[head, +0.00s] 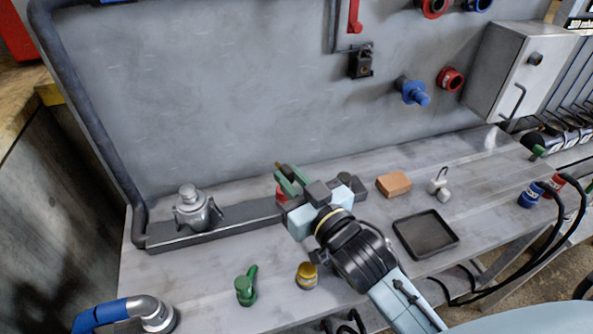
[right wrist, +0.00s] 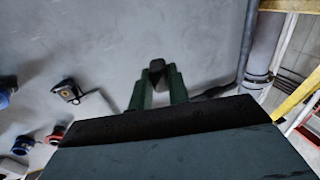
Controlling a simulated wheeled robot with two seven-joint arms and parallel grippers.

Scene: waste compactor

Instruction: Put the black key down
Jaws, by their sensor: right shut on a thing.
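My right gripper (head: 290,179) reaches in over the workbench, with its green fingers pointing toward the back wall. In the right wrist view its fingers (right wrist: 157,84) are shut on a small dark piece, which I take to be the black key (right wrist: 156,66). In the head view the key is mostly hidden by the fingers. The gripper appears above the dark rail on the bench; its exact height is hard to tell. My left gripper is not in view.
The workbench (head: 215,262) holds a grey valve body (head: 194,210), a green fitting (head: 246,287), a yellow cap (head: 307,276), an orange block (head: 393,184), a padlock (head: 440,186) and a dark tray (head: 427,252). A black lock box (head: 361,62) is on the wall.

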